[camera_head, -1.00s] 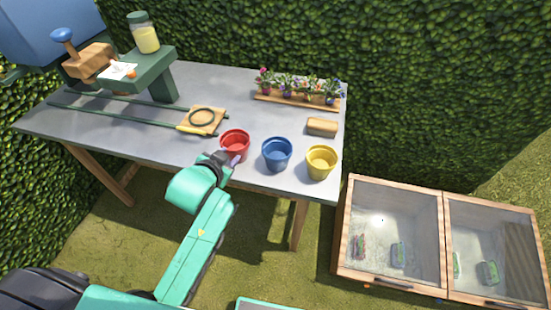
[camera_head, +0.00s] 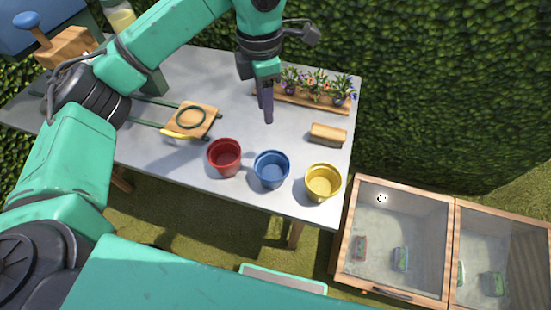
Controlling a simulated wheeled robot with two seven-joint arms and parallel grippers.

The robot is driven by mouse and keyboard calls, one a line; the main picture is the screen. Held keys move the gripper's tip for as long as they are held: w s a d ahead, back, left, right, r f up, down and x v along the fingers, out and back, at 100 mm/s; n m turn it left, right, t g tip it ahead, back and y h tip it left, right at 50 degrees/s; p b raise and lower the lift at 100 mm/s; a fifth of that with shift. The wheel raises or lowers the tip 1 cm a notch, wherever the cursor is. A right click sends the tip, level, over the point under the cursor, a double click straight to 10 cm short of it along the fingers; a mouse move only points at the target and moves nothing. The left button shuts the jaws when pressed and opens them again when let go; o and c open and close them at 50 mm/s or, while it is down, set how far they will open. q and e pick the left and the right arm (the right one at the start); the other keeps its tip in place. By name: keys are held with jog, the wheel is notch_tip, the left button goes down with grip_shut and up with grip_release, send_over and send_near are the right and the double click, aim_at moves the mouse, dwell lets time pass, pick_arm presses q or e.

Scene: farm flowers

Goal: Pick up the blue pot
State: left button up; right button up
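The blue pot (camera_head: 271,170) stands upright on the grey table (camera_head: 160,146) near its front edge, between a red pot (camera_head: 224,158) on the left and a yellow pot (camera_head: 322,183) on the right. It looks empty. My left gripper (camera_head: 268,116) points down above the table, behind the blue pot in the picture and apart from it. Its fingers show edge-on as one dark shape, so I cannot tell if they are open. Nothing shows held in it. My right gripper is not in view.
A wooden block (camera_head: 328,134) lies right of my gripper. A flower tray (camera_head: 300,103) stands at the back. A board with a ring (camera_head: 191,121) lies left of the pots. A wooden glass-topped cold frame (camera_head: 398,240) stands on the grass at right.

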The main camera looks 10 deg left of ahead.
pick_arm(q)
jog(key=p, duration=0.2)
send_over(266, 154)
notch_tip(266, 154, down, 7)
jog(key=shift+r, duration=0.1)
notch_tip(266, 154, down, 7)
jog(key=p, duration=0.3)
jog(key=shift+r, duration=0.15)
jog(key=shift+f, duration=0.2)
jog(key=shift+w, duration=0.1)
grip_shut()
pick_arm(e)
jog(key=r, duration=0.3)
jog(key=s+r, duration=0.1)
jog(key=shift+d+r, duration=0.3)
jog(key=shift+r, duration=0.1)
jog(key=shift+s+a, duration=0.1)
